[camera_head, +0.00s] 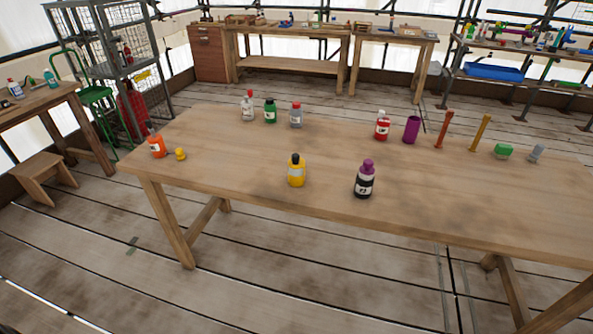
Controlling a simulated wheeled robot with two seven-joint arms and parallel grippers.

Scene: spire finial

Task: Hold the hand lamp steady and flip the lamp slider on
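I cannot clearly make out a hand lamp or its slider; the things on the wooden table (240,152) are small in the head view. A small grey item (537,153) stands at the table's right, beside a low green item (503,151); I cannot tell what either is. A purple cylinder (411,129) stands upright left of an orange-brown upright piece (443,130) and a yellow upright piece (479,133). A small yellow item (180,154) sits at the left end. Neither of my grippers is in view, and nothing on the table is being held.
Near the front edge stand a yellow bottle (296,171) and a purple-capped dark bottle (365,180). An orange bottle (156,145) is at the left end. Several bottles, including a green one (270,111) and a red one (382,127), stand farther back. The table's middle is clear.

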